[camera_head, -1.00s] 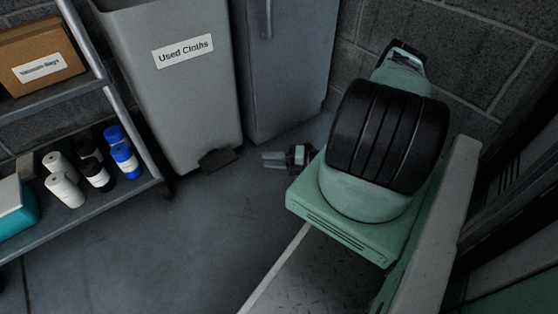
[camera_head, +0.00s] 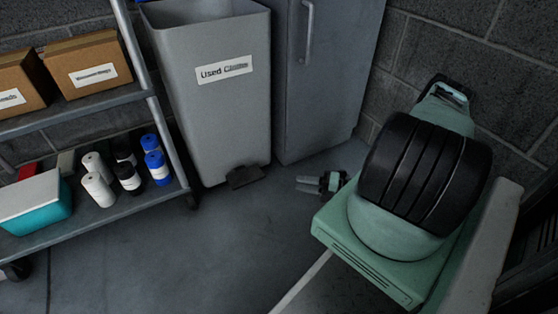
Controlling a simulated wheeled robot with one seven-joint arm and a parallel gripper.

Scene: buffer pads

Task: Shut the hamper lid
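The hamper is a tall grey bin (camera_head: 222,115) with a white "Used Cloths" label, upright on the floor at the upper middle. Its top rim is in view and the mouth looks open. The lid cannot be made out. A dark pedal (camera_head: 245,176) sits at its foot. My gripper (camera_head: 308,185) is small in view, low and to the right of the pedal, apart from the bin. Its grey fingers point left and hold nothing that I can see. The gap between them is too small to judge. My green and black arm hides what is behind it.
A grey cabinet (camera_head: 325,80) stands right of the bin. A metal shelf cart (camera_head: 172,165) stands close on the left, with cardboard boxes (camera_head: 88,66), rolls (camera_head: 98,188) and a teal-and-white box (camera_head: 36,203). A block wall is at the right. The floor in front (camera_head: 195,260) is clear.

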